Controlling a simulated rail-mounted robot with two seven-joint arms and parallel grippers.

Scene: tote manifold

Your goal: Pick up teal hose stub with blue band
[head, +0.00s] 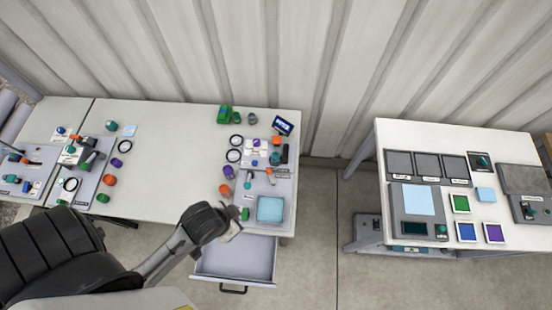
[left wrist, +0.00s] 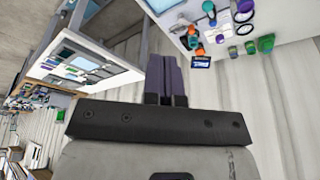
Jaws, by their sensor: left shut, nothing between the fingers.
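I cannot single out the teal hose stub with a blue band for certain, as the parts are too small to read. One small teal piece (head: 111,126) stands at the back of the left part of the long table in the head view, but no blue band is clear on it. My left gripper (head: 234,228) is over the table's front edge, near the open drawer, in the head view. In the left wrist view its dark fingers (left wrist: 166,72) are together with nothing between them. My right gripper is in neither view.
An open, empty-looking drawer (head: 237,260) juts out below the table. A second table (head: 400,135) stands right, across a floor gap. The table's middle is clear.

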